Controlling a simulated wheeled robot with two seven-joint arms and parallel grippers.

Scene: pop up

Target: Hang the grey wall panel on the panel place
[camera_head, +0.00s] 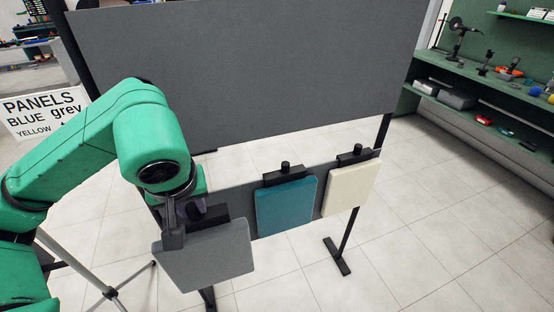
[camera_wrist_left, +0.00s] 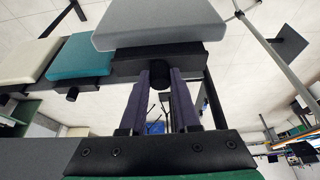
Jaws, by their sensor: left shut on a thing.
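The grey wall panel (camera_head: 208,257) is at the lower middle of the head view, with a black strip along its top edge. It also shows at the top of the wrist view (camera_wrist_left: 160,22). My left gripper (camera_head: 194,212) is shut on the black knob of this panel, its two fingers (camera_wrist_left: 161,80) on either side of the knob. The panel is in front of the left end of the low grey rail (camera_head: 236,197). Whether the panel is hooked on the rail or apart from it, I cannot tell. My right gripper is not in view.
A teal panel (camera_head: 285,206) and a cream panel (camera_head: 348,190) hang on the rail to the right. A large dark grey board (camera_head: 240,70) stands above. A sign (camera_head: 42,112) reads PANELS, BLUE, grey, YELLOW. Green shelves (camera_head: 480,85) stand far right.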

